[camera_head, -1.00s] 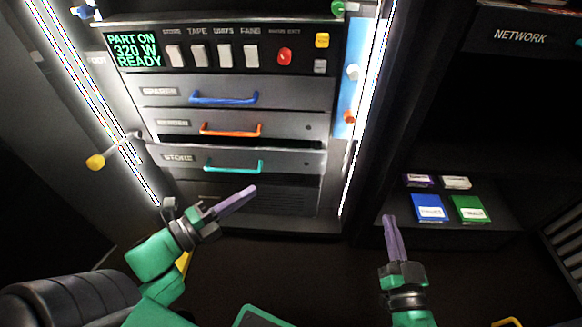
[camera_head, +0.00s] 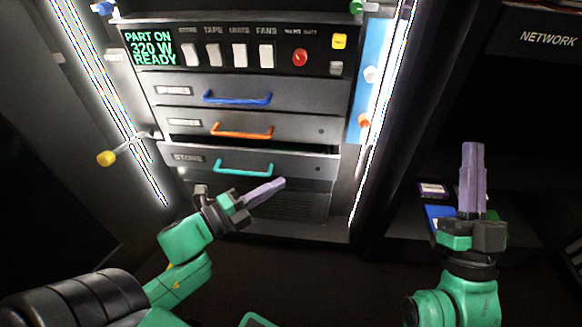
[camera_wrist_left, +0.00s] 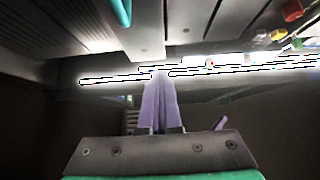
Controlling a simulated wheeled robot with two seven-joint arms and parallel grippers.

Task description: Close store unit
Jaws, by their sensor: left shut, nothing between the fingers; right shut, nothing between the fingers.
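The store unit (camera_head: 300,162) is the lowest drawer, grey, with a "STORE" label and a teal handle (camera_head: 244,169). It is pulled out a little, with a dark gap along its top edge. The teal handle also shows at the top of the left wrist view (camera_wrist_left: 121,12). My left gripper (camera_head: 280,184) is shut and empty, its fingers just below and right of the handle in the head view, not around it. My right gripper (camera_head: 473,146) is shut and empty, raised in front of the shelf at the right.
Above are a drawer with an orange handle (camera_head: 242,132) and one with a blue handle (camera_head: 238,98), under a panel with white switches and a red button (camera_head: 300,57). A yellow knob (camera_head: 106,158) sticks out at left. Small boxes (camera_head: 434,189) lie on the right shelf.

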